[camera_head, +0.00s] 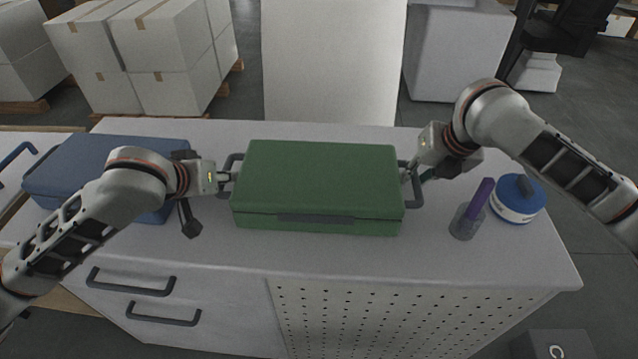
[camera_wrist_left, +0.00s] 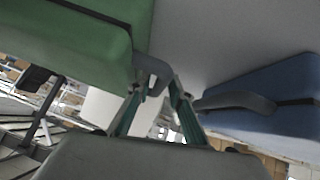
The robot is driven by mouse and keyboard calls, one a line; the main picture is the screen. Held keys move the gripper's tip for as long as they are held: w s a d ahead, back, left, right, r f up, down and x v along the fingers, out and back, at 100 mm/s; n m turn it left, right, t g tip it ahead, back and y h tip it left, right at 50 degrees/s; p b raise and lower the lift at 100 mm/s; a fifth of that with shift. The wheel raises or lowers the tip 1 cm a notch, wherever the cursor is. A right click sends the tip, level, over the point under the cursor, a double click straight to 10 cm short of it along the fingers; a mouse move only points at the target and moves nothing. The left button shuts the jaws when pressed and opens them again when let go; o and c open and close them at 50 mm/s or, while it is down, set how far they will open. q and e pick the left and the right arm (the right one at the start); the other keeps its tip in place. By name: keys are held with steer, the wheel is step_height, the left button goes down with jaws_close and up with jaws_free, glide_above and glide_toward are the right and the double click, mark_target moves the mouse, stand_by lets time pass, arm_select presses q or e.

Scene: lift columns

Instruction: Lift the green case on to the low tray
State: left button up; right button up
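The green case (camera_head: 318,185) lies flat on the white cabinet top, with a dark handle at each end. My left gripper (camera_head: 226,178) is at its left handle. In the left wrist view, my left gripper's teal fingers (camera_wrist_left: 155,92) are apart, with the case's handle (camera_wrist_left: 152,70) between or just beyond their tips. I see no firm contact on both sides. My right gripper (camera_head: 414,172) is at the right handle; its fingers are small and partly hidden, so I cannot tell their opening. I cannot identify the low tray with certainty.
A blue case (camera_head: 92,160) lies left, partly behind my left arm; it also shows in the left wrist view (camera_wrist_left: 262,105). A cup with a purple object (camera_head: 468,220) and a blue-topped round container (camera_head: 518,198) stand right. A brown-rimmed pale surface (camera_head: 40,138) is far left.

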arm_select(q)
steer(key=shift+w+d+f, duration=0.1)
steer(key=shift+w+f, duration=0.25)
arm_select(e)
steer(key=shift+w+f, duration=0.2)
steer(key=shift+f, duration=0.2)
arm_select(q)
jaws_close()
arm_select(e)
jaws_close()
